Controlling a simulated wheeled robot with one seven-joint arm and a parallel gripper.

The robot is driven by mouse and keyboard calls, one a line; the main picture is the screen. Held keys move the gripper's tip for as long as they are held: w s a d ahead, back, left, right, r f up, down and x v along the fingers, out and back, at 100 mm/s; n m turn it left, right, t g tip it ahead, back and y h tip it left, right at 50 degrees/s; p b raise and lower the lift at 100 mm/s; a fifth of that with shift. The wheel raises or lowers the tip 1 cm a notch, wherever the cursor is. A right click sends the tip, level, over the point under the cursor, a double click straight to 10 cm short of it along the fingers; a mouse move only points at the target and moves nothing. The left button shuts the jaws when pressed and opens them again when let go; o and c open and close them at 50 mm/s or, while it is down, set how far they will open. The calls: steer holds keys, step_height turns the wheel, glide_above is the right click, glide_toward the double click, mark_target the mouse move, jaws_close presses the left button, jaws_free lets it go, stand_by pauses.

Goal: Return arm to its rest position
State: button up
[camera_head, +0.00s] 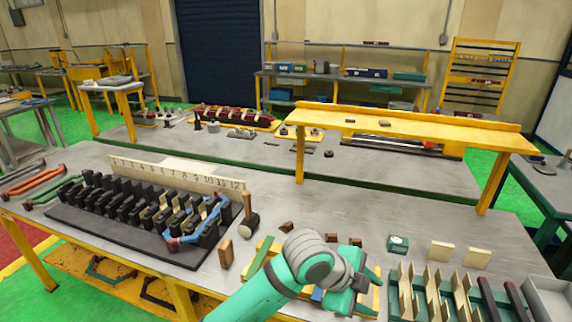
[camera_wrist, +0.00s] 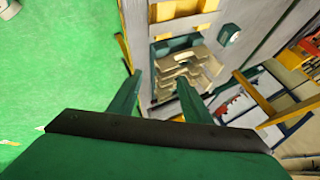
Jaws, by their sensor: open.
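My gripper (camera_head: 364,286) is at the lower middle of the head view, at the end of my teal arm, over the front part of the grey workbench (camera_head: 300,205). In the wrist view my gripper (camera_wrist: 160,82) shows two green fingers spread apart with nothing between them. Beyond the fingers, and well apart from them, is a rack of cream-coloured pieces (camera_wrist: 185,68), which shows at the lower right of the head view (camera_head: 437,290). My arm hides part of the bench front.
A black slotted fixture (camera_head: 120,235) with a numbered strip (camera_head: 175,172) stands on the left. A mallet (camera_head: 248,215) and small wooden blocks lie near my arm. A raised yellow shelf (camera_head: 400,129) spans the back right. The bench middle is mostly clear.

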steer(key=w+d+r+n+t+h, duration=0.2)
steer(key=d+r+n+t+h, duration=0.45)
steer(key=d+n, duration=0.2)
steer(key=s+a+f+n+t+y, duration=0.45)
steer(key=a+f+n, duration=0.3)
steer(key=f, duration=0.25)
steer(key=s+a+f+n+t+y, duration=0.3)
steer(key=s+a+f+n+y, duration=0.35)
steer(key=f+n, duration=0.25)
steer(key=s+a+f+y, duration=0.1)
steer(key=s+a, duration=0.3)
steer(key=s, duration=0.4)
steer(key=s+a+f+y, duration=0.1)
steer(key=s+a+f, duration=0.1)
steer(key=s+a, duration=0.3)
steer(key=s+a+f+g+y, duration=0.1)
steer(key=s+a, duration=0.3)
steer(key=s, duration=0.6)
steer(key=shift+s+a+f+m, duration=0.35)
steer(key=shift+s+f+m, duration=0.05)
steer(key=shift+f, duration=0.05)
